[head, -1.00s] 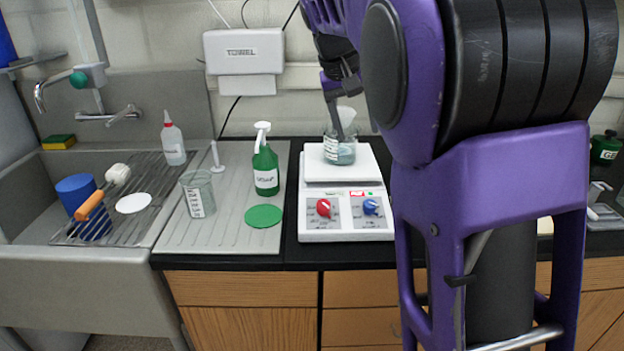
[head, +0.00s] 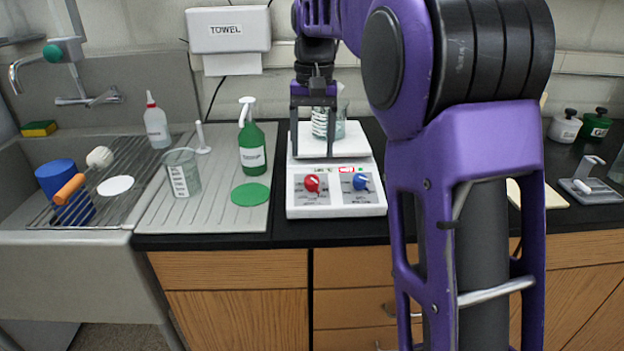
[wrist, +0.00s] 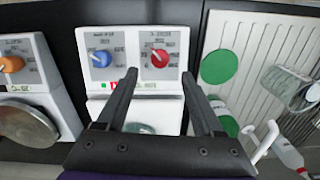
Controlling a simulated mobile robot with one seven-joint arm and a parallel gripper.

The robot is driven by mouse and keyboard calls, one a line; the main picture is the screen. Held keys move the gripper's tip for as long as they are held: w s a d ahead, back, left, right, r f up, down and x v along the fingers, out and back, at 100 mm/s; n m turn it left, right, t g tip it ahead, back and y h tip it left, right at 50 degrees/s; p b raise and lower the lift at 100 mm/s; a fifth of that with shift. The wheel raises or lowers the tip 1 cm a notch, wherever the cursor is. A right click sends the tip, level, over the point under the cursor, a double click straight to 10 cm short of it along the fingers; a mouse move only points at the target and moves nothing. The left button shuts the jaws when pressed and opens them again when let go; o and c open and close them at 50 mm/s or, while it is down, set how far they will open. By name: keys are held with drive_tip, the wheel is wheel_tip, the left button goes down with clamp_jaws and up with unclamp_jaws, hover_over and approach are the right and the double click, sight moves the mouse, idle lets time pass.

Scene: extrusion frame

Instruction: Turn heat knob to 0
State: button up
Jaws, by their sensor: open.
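The white hot plate (head: 336,200) stands on the black counter; its front panel carries a red knob (head: 311,184) on the left and a blue knob (head: 360,182) on the right. The panel print is too small to read surely. In the wrist view the red knob (wrist: 159,58) and blue knob (wrist: 101,59) appear in swapped order. My gripper (head: 312,154) is open and empty, above the plate and behind the knobs in the head view. In the wrist view my gripper (wrist: 159,74) has its fingertips on either side of the red knob's line, apart from it.
A glass beaker (head: 341,128) stands on the plate, partly hidden behind my gripper. A green spray bottle (head: 252,148), a green disc (head: 250,194) and an empty beaker (head: 182,174) are to the left. Another device with an orange knob (wrist: 11,64) shows in the wrist view.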

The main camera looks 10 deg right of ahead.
sight(312, 178)
wheel_tip(312, 178, down, 7)
drive_tip(key=shift+a+r+b, duration=0.1)
drive_tip(key=shift+b, duration=0.5)
clamp_jaws()
